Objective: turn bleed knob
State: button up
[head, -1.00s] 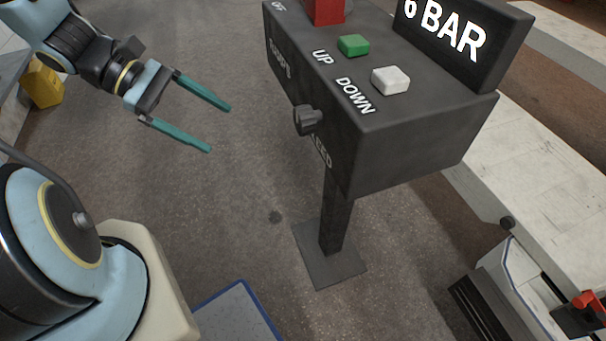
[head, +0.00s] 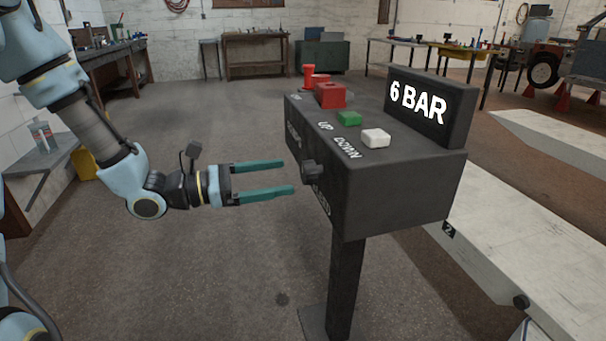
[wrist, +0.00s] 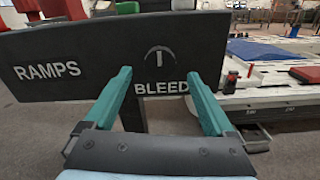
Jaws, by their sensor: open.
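The bleed knob (head: 312,172) is a small dark knob on the side face of a dark control box (head: 400,190) on a post. In the wrist view the knob (wrist: 160,58) shows above the white word BLEED, between and beyond my fingertips. My gripper (head: 288,176) is open, with two teal fingers pointing at that face. It is empty and appears just short of the knob in the head view. The wrist view also shows both fingers of my gripper (wrist: 160,90), spread to either side of the BLEED label.
The box top carries a green UP button (head: 349,118), a white DOWN button (head: 376,138), a red block (head: 330,95) and a 6 BAR display (head: 430,108). A pale ramp (head: 500,230) lies right of the box. The floor left of the post is clear.

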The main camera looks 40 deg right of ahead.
aim_at(303, 173)
jog(key=x, duration=0.6)
jog(key=shift+s, duration=0.1)
jog(key=shift+p, duration=0.3)
jog(key=c, duration=1.4)
